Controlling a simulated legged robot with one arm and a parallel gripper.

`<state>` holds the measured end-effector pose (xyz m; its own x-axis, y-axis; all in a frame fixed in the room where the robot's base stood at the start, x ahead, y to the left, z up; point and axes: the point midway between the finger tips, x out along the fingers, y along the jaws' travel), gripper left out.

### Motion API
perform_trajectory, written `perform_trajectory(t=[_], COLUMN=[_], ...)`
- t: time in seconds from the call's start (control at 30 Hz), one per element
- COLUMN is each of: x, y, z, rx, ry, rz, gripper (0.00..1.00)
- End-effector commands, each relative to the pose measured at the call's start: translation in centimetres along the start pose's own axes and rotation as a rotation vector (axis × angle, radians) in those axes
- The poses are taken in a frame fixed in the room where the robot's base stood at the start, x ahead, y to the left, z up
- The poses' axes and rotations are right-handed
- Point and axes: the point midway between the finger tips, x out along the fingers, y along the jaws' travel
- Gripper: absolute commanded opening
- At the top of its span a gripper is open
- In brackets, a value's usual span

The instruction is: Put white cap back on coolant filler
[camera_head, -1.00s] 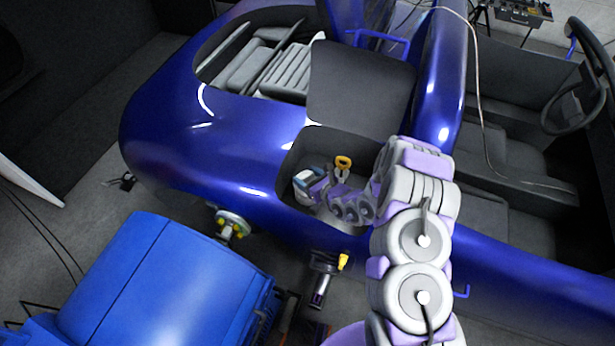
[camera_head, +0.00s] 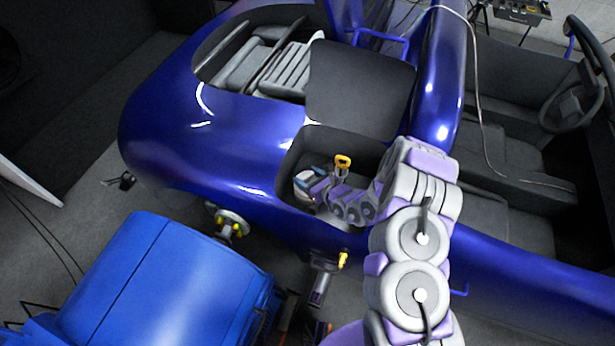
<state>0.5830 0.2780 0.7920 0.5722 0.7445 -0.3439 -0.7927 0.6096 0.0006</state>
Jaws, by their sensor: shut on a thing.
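My gripper (camera_head: 311,186) is inside the dark open bay in the side of the blue car body, at the bay's left part. It is small in the view, and its fingers are partly hidden by my wrist. It is shut on the white cap (camera_head: 303,178), a small pale round shape at the fingertips. I cannot make out the coolant filler's neck, or whether the cap touches it.
The blue car body (camera_head: 220,150) surrounds the bay, with a raised dark panel (camera_head: 360,85) behind it. A blue dynamometer unit (camera_head: 150,280) stands front left by a wheel hub (camera_head: 232,222). A steering wheel (camera_head: 580,100) is at right.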

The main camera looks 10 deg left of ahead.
Motion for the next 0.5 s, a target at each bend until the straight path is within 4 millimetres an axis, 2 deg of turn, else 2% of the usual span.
perform_trajectory(t=[0.5], x=[0.17], y=[0.06], z=[-0.33], rx=[-0.001], ry=[0.000], rz=[0.001], gripper=[0.19])
